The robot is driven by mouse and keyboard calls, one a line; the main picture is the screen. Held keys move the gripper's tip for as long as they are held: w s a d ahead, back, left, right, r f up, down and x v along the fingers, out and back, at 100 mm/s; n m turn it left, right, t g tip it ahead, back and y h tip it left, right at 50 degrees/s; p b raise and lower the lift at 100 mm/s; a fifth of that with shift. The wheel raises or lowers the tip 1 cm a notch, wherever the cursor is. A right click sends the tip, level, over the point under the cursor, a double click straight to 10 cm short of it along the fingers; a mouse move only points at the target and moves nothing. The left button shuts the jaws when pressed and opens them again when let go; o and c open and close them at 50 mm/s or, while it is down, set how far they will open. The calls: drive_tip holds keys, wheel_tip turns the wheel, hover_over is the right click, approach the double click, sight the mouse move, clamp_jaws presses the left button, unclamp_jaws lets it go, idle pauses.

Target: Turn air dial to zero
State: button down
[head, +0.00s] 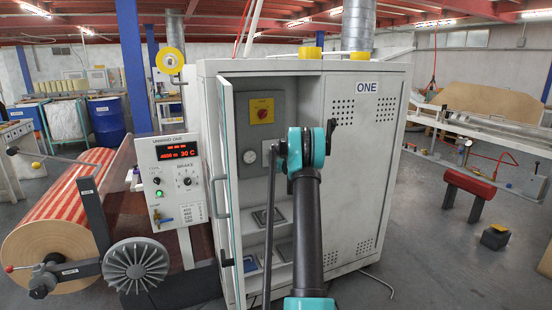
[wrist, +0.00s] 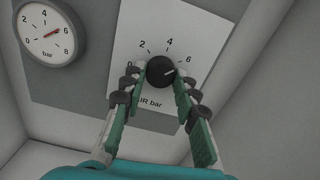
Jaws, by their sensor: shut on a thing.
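The air dial is a round black knob (wrist: 161,69) on a white plate marked 0, 2, 4, 6 and "bar". Its pale pointer line is turned to the right, towards the 6. My gripper (wrist: 158,80) has its two fingers on either side of the knob and is shut on it. A round pressure gauge (wrist: 48,33) is at the upper left in the wrist view, its red needle near 6. The gauge also shows in the head view (head: 250,157), inside the open cabinet (head: 226,68). My arm hides the dial and the gripper there.
The cabinet's glass door (head: 223,190) stands open to the left of my arm. A yellow panel with a red switch (head: 263,111) is above the gauge. A control box (head: 171,180) and a striped roll (head: 60,215) are at the left.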

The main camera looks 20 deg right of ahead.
drive_tip(key=n, duration=0.7)
drive_tip(key=shift+n, duration=0.4)
drive_tip(key=n, duration=0.4)
drive_tip(key=shift+n, duration=0.3)
drive_tip(key=n, duration=0.3)
drive_tip(key=shift+d+n, duration=0.1)
drive_tip(key=shift+n, duration=0.2)
drive_tip(key=n, duration=0.6)
drive_tip(key=shift+r, duration=0.1)
drive_tip(key=n, duration=0.6)
drive_tip(key=shift+n, duration=0.3)
drive_tip(key=c, duration=1.2)
unclamp_jaws()
drive_tip(key=shift+o, duration=0.2)
